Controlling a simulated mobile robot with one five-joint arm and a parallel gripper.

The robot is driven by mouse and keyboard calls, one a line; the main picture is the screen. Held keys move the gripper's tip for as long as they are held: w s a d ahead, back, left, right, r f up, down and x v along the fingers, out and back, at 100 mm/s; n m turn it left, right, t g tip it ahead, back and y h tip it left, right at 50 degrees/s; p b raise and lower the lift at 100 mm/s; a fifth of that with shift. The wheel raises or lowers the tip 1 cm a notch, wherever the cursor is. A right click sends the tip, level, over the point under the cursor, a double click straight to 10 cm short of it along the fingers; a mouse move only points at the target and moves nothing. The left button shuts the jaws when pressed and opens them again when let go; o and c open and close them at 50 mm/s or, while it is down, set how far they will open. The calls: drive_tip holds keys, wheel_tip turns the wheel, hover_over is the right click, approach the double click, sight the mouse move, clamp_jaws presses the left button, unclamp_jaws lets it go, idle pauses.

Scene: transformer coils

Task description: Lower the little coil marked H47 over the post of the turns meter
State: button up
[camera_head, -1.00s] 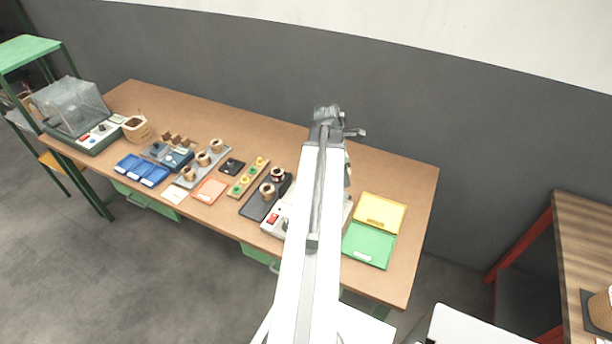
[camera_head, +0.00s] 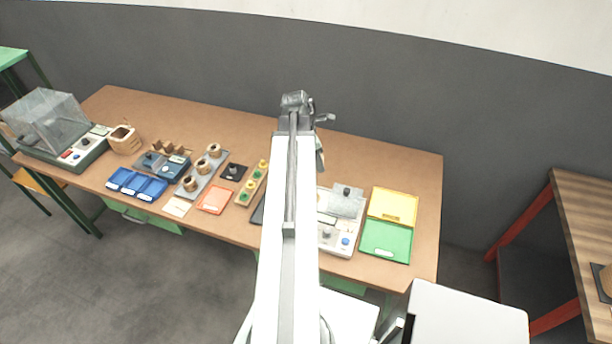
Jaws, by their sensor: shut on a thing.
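My gripper (camera_head: 319,150) is at the far end of my outstretched arm, over the table. Only a grey edge of it shows beside the arm, and it is shut. What it holds is hidden behind the arm, so I cannot see the coil or read H47. A pale device (camera_head: 340,238), which looks like the turns meter, stands just right of my arm. It has a grey plate with a dark upright piece, maybe the post, plus a black knob and a blue button. Its left part is hidden by my arm.
Yellow (camera_head: 393,203) and green (camera_head: 386,242) trays lie right of the device. Left of my arm are a strip with green and yellow pieces (camera_head: 252,185), a grey rack of coils (camera_head: 203,172), an orange tray (camera_head: 214,200) and blue bins (camera_head: 136,184). The table's back strip is clear.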

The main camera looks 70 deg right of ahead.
drive_tip(key=f+b, duration=0.3)
drive_tip(key=f+m+b, duration=0.1)
drive_tip(key=f+b, duration=0.3)
drive_tip(key=f+m+b, duration=0.1)
drive_tip(key=f+b, duration=0.2)
drive_tip(key=shift+w+f+g, duration=0.2)
drive_tip(key=shift+w+g, duration=0.05)
drive_tip(key=shift+g, duration=0.05)
drive_tip(key=shift+r, duration=0.15)
wheel_tip(320, 180, down, 4)
drive_tip(key=b, duration=0.4)
drive_tip(key=shift+f, duration=0.2)
drive_tip(key=shift+f+b, duration=1.5)
drive_tip(key=shift+b, duration=0.2)
drive_tip(key=o, duration=1.9)
drive_tip(key=shift+o, duration=0.2)
drive_tip(key=shift+r, duration=0.2)
